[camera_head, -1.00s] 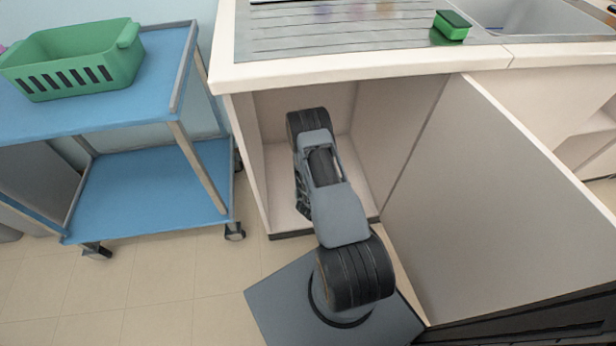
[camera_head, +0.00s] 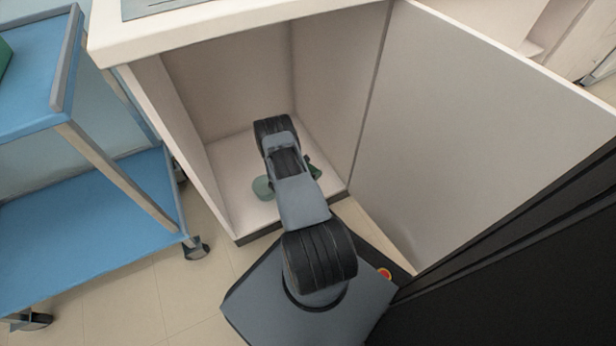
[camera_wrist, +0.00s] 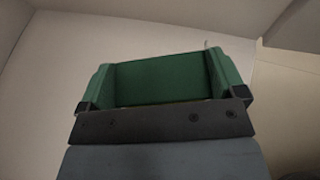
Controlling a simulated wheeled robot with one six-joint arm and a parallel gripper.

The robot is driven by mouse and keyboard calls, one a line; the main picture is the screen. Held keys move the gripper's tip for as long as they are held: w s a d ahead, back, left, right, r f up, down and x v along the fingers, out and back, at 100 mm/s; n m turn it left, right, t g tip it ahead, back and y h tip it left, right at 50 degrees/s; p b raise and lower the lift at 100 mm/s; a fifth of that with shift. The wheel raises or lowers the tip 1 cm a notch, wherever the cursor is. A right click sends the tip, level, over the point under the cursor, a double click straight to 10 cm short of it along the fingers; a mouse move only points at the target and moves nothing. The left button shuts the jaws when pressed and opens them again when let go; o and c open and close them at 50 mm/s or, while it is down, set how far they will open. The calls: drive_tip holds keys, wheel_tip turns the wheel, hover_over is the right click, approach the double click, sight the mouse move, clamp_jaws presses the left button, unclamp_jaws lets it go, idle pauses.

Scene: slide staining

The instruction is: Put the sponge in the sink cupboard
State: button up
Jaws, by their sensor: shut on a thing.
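My gripper (camera_wrist: 162,62) has green fingers on both sides in the wrist view. It is shut on a dark green, flat-faced block, the sponge (camera_wrist: 158,82), which spans between the fingers and shows a thin yellowish lower edge. In the head view my arm reaches into the open sink cupboard (camera_head: 222,165). Green parts show on both sides of the arm low inside, near the cupboard floor, but the arm hides most of the gripper and the sponge. I cannot tell whether the sponge touches the floor.
The cupboard door (camera_head: 470,130) stands wide open on the right. The worktop edge (camera_head: 220,25) overhangs the opening. A blue trolley (camera_head: 90,215) stands to the left. The cupboard floor beside the arm looks clear.

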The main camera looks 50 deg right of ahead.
drive_tip(key=shift+w+d+f+b, duration=0.2)
drive_tip(key=shift+w+d+f, duration=0.05)
drive_tip(key=shift+f, duration=0.2)
drive_tip(key=shift+w+d+f+b, duration=0.2)
drive_tip(key=shift+f, duration=0.25)
drive_tip(key=f, duration=0.1)
drive_tip(key=f+b, duration=0.2)
drive_tip(key=shift+w+d+f, duration=0.2)
drive_tip(key=shift+d+f, duration=0.05)
drive_tip(key=shift+f, duration=0.05)
drive_tip(key=o, duration=0.6)
drive_tip(key=shift+f, duration=0.1)
